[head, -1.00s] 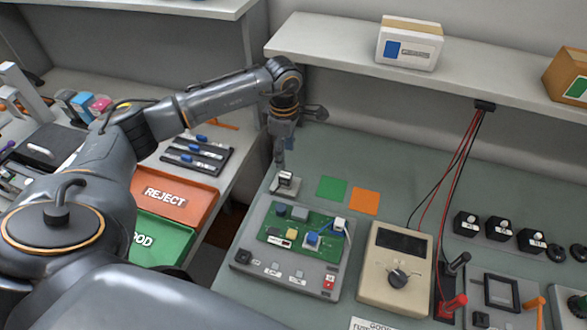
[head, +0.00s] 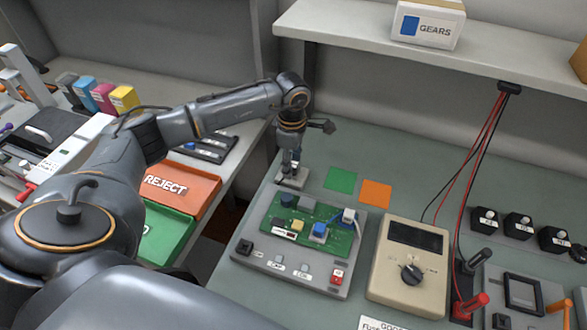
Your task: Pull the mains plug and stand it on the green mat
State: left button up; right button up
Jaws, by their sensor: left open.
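A small grey socket block (head: 285,183) stands at the left back of the bench, behind the circuit-board unit. A pale piece that looks like the mains plug (head: 295,174) shows on it, mostly hidden by my gripper. My left gripper (head: 291,167) points down right over it, its fingers open; I cannot tell whether they touch the plug. The green mat (head: 340,179) lies flat and bare a little to the right. My right gripper does not show.
An orange mat (head: 376,194) lies right of the green one. The circuit-board unit (head: 262,254) and a beige meter (head: 379,279) stand in front. Red and black leads hang at right from the shelf (head: 370,50). The bench behind the mats is clear.

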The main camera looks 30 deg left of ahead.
pick_arm(q)
grip_shut()
jog(key=shift+r+p, duration=0.5)
jog(key=shift+r, duration=0.55)
dwell(0.7)
